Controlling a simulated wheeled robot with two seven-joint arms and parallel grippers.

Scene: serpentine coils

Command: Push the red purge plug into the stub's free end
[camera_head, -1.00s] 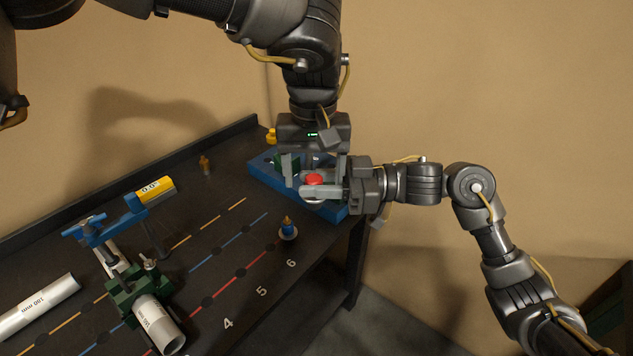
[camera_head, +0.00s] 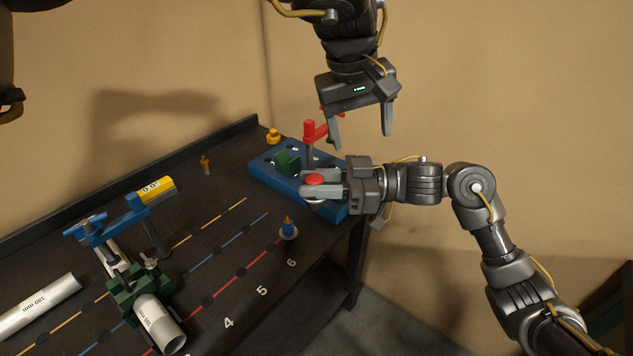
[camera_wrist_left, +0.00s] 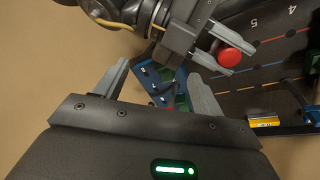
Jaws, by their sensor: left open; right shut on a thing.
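The red purge plug (camera_head: 315,179) is a round red cap with a pale lower part, at the front of the blue rack; it also shows in the left wrist view (camera_wrist_left: 229,58). My right gripper (camera_head: 308,189) reaches in from the right and is shut on the plug. I cannot tell whether the plug touches the rack. My left gripper (camera_head: 361,141) is open and empty, above and behind the plug. A metal pipe (camera_head: 152,313) sits in a green clamp (camera_head: 125,287) at the front left, its open end facing front right; it looks like the stub.
The blue rack (camera_head: 262,178) holds a green block (camera_head: 287,162) and a red-topped tool (camera_head: 310,132). A blue-and-yellow gauge (camera_head: 140,204) stands behind the clamp. A loose pipe (camera_head: 38,307) lies left. A blue cone-shaped piece (camera_head: 287,228) stands near number 6.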

